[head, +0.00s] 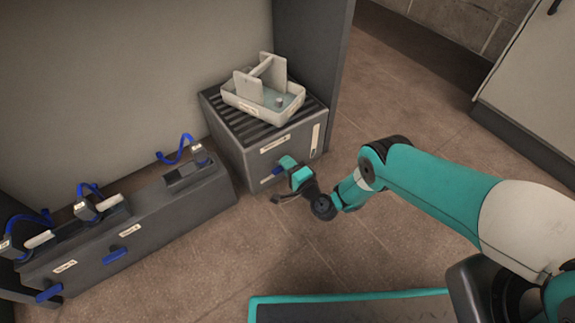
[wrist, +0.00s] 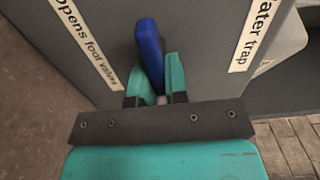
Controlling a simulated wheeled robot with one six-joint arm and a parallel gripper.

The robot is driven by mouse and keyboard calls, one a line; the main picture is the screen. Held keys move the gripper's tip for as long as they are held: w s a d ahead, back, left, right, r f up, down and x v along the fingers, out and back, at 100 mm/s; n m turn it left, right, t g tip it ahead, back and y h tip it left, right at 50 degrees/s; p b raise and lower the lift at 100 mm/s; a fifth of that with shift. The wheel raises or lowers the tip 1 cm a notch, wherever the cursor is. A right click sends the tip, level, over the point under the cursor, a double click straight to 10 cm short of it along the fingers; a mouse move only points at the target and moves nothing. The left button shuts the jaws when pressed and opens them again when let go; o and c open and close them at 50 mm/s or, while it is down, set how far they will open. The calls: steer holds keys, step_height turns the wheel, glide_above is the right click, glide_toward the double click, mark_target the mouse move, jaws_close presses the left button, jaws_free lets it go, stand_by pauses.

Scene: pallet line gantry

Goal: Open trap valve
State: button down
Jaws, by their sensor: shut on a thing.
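The water trap is a grey box (head: 230,152) with a slatted top, standing against the wall in the head view. A blue lever (wrist: 149,48) sticks out from its front face in the wrist view. It also shows small in the head view (head: 277,171). My gripper (wrist: 156,76) has its teal fingers on either side of the lever and is shut on it. In the head view my gripper (head: 285,166) is at the front of the box. The lever's pivot is hidden.
A pale tray (head: 292,108) with upright plates and a small metal piece sits on the box. A low grey bench (head: 175,215) with several blue levers and curled blue hoses runs to the left. The floor (head: 400,110) to the right is clear.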

steer(key=shift+f+m, duration=0.1)
steer(key=shift+m, duration=0.2)
steer(key=c, duration=1.1)
jaws_free()
steer(key=shift+d, duration=0.1)
steer(key=shift+s+d+p, duration=0.15)
steer(key=shift+s+p, duration=0.15)
steer(key=shift+p, duration=0.1)
steer(key=p+v, duration=1.1)
steer(key=v, duration=0.5)
steer(key=shift+s+d+p, duration=0.25)
steer(key=shift+p, duration=0.1)
